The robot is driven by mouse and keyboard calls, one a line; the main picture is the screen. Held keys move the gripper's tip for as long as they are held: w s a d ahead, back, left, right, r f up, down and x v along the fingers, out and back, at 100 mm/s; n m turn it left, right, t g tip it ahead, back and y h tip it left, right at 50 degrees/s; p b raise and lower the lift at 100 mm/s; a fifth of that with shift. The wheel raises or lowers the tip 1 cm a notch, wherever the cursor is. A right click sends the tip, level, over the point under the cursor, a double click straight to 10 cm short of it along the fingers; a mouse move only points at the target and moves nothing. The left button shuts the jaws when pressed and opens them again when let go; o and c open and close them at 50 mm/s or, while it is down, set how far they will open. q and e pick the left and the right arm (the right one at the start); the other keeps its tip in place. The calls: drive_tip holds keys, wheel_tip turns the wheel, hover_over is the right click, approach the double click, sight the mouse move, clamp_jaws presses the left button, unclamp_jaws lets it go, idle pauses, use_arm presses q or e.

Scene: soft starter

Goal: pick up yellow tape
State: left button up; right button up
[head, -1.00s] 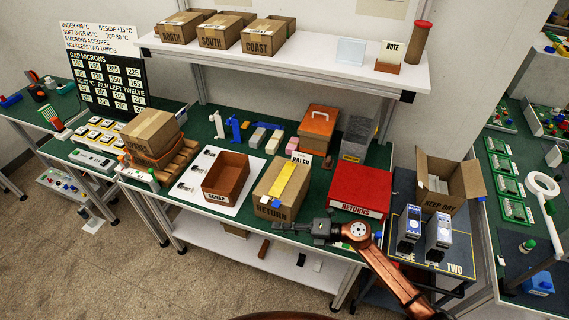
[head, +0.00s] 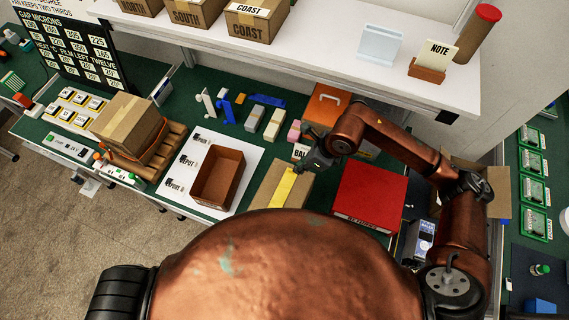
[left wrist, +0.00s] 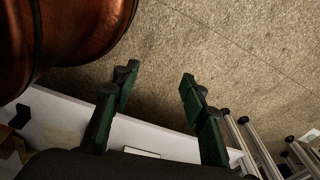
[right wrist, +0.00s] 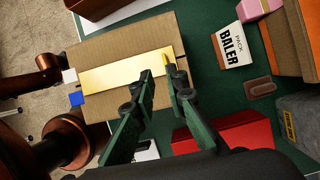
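The yellow tape (head: 284,186) is a strip lying along the top of the cardboard box (head: 267,184). In the right wrist view the tape (right wrist: 120,75) runs across the box top (right wrist: 110,47). My right gripper (head: 308,157) is over the far right part of the box. In the right wrist view its parted fingers (right wrist: 158,67) are at the tape's right end; I cannot tell whether they touch it. My left gripper (left wrist: 158,77) is open and empty over the floor, away from the tape; it is hidden in the head view.
A brown open bin (head: 218,178) stands left of the box and a red box (head: 370,196) right of it. A BALER card (right wrist: 233,47) and an orange case (head: 325,106) are behind. The white shelf (head: 330,62) overhangs the table's back. Bare floor (left wrist: 230,40) lies below my left gripper.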

drive_tip(key=shift+w+f, duration=0.2)
drive_tip(key=shift+w, duration=0.25)
drive_tip(key=shift+s+a+f+p, duration=0.3)
drive_tip(key=shift+s+f+p, duration=0.15)
drive_tip(key=shift+f, duration=0.15)
drive_tip(key=shift+w+a+f+p, duration=0.2)
drive_tip(key=shift+w+f+p, duration=0.15)
drive_tip(key=shift+f, duration=0.2)
drive_tip(key=shift+w+a+f+p, duration=0.2)
drive_tip(key=shift+f+p, duration=0.15)
drive_tip(key=shift+f, duration=0.15)
drive_tip(key=x, duration=0.3)
drive_tip(key=shift+p, duration=0.4)
drive_tip(key=shift+w+f, duration=0.1)
drive_tip(key=shift+c, duration=0.8)
clamp_jaws()
use_arm(q)
drive_tip(key=s+r, duration=0.2)
drive_tip(key=r, duration=0.1)
drive_tip(key=shift+s, duration=0.25)
